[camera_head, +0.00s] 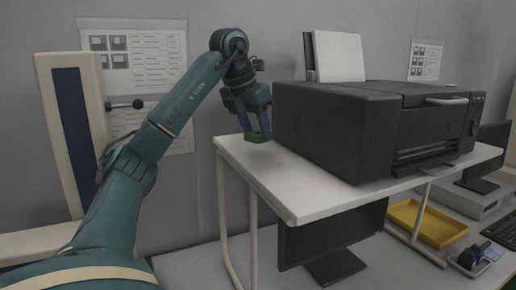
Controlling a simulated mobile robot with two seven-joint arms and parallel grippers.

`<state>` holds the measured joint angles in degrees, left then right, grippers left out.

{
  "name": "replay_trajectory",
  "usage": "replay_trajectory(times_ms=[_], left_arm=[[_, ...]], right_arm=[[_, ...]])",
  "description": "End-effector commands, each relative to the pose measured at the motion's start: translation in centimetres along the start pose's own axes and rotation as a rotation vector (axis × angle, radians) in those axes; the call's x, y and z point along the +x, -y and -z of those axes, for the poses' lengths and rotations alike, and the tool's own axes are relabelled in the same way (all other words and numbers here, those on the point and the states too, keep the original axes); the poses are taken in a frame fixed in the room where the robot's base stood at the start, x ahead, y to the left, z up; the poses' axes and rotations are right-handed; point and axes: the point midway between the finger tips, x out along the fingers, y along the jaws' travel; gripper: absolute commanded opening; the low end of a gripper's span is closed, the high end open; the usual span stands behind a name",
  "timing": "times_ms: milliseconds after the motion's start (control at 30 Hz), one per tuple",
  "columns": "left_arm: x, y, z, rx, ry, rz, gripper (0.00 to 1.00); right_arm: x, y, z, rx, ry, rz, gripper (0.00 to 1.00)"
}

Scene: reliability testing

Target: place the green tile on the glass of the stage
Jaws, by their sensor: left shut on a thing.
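The green tile (255,137) is between the fingertips of my left gripper (252,124), which points down and is shut on it. The tile is by the left back edge of the white raised shelf (290,196), beside a black printer (375,128). I cannot tell whether the tile touches the shelf. A small device with a blue part (484,254) lies on the lower desk at the bottom right; it may be the stage, but it is too small to be sure of its glass. My right gripper is not in view.
The printer takes up most of the shelf. Below stand a dark monitor (332,238), a yellow tray (428,223) and, at right, a second monitor (488,160) on a grey box. A keyboard (503,231) lies at the right edge. The lower desk (215,268) is bare at front left.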

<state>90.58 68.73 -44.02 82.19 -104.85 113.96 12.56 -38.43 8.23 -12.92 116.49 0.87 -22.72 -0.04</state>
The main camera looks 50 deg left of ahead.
Motion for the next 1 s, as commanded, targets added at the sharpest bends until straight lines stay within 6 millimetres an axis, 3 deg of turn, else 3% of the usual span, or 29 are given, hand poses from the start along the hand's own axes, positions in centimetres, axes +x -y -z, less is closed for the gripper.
replay_trajectory(times_ms=[233,633,667,900,1000], left_arm=[[3.0,0.0,1.3,0.000,-0.002,-0.002,0.22],[3.5,0.0,1.5,0.001,0.000,0.000,0.22],[3.5,0.0,1.4,0.001,0.000,0.000,0.47],[3.4,0.0,1.4,0.001,0.000,0.000,0.66],[3.4,0.0,1.4,0.001,0.000,0.000,0.66]], right_arm=[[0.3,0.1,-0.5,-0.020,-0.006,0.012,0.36],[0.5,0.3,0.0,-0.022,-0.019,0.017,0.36],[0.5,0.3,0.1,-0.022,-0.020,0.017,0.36],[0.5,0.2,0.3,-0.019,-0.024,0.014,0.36],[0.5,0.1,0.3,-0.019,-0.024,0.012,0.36]])
